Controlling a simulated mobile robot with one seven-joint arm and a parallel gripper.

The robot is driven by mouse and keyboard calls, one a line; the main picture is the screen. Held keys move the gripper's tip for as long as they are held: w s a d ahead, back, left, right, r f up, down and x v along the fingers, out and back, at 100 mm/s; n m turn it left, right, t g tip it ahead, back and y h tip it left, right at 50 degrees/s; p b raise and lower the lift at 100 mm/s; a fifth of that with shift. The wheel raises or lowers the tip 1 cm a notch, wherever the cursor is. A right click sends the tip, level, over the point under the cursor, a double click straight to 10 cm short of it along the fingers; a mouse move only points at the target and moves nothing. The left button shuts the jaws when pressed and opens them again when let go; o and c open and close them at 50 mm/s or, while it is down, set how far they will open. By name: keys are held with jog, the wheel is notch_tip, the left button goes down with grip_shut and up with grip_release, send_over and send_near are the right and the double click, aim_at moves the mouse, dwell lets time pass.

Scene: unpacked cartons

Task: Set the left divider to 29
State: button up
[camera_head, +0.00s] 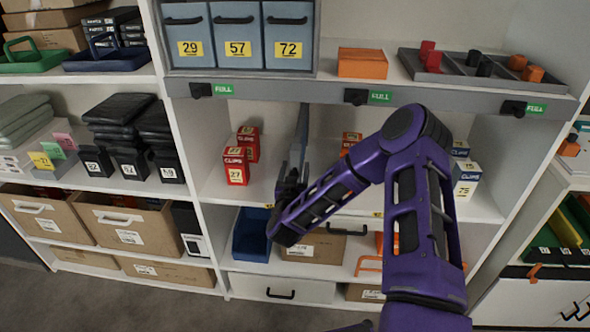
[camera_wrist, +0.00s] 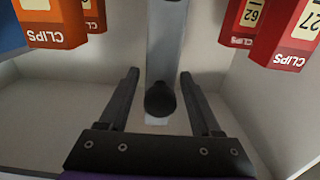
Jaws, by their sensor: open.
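The left divider (camera_head: 303,130) is a grey upright plate in the middle shelf bay, between red and orange clip boxes. In the wrist view the divider (camera_wrist: 166,40) runs down the middle, with a round dark knob (camera_wrist: 160,99) at its near end. My gripper (camera_head: 292,178) reaches into the bay at the divider. In the wrist view my gripper (camera_wrist: 160,85) is open, with one finger on each side of the knob and a gap showing on both sides. A blue bin labelled 29 (camera_head: 187,28) stands on the shelf above, left of bins 57 and 72.
Red clip boxes (camera_head: 236,168) stand left of the divider, one marked 27. Orange boxes (camera_head: 351,138) stand to its right, partly behind my arm. Blue-and-white boxes (camera_head: 465,178) are farther right. A shelf edge with green FULL tags (camera_head: 223,90) runs above. A blue bin (camera_head: 250,236) sits below.

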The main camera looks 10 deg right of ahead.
jog(key=shift+c, duration=0.2)
grip_shut()
dwell(1.1)
